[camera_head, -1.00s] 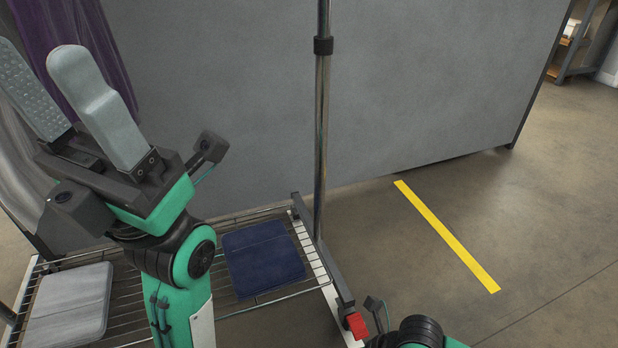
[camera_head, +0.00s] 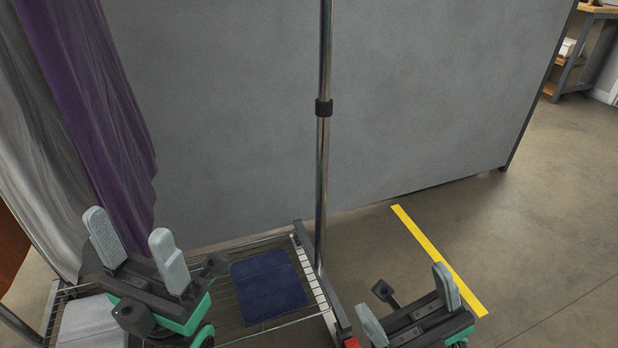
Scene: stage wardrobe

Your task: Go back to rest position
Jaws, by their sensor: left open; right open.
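My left gripper (camera_head: 134,247) is at the lower left, above the wire shelf of the garment rack. Its two grey fingers point up and stand apart, with nothing between them. My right gripper (camera_head: 408,303) is at the lower right, to the right of the rack's base, over the floor. Its fingers are also apart and empty.
The rack's chrome post (camera_head: 322,180) rises between my grippers. Its wire shelf (camera_head: 222,318) bears a folded navy cloth (camera_head: 268,285) and a folded light grey cloth (camera_head: 92,322). Purple (camera_head: 95,110) and grey (camera_head: 40,150) garments hang at left. A grey partition (camera_head: 230,100) stands behind. Yellow tape (camera_head: 425,240) marks clear floor at right.

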